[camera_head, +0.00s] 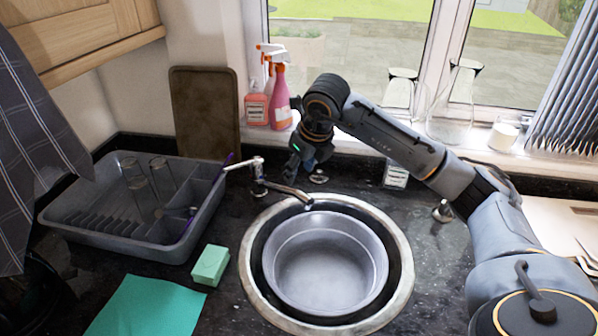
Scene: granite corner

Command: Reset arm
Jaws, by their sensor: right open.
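My right arm comes in from the right, reaching over the back of the counter. My right gripper (300,167) hangs pointing down behind the faucet (282,190), near the back wall below the window. Its jaws are open and I see nothing between them. The gripper is small and dark here, so its fingertips are hard to make out. My left gripper is not in view.
A metal pot (325,262) sits in the round sink (398,262). A grey dish rack (100,238) with glasses stands left. A green sponge (210,265) and teal cloth (147,308) lie in front. Spray bottles (279,98) and glass jars (452,105) line the windowsill.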

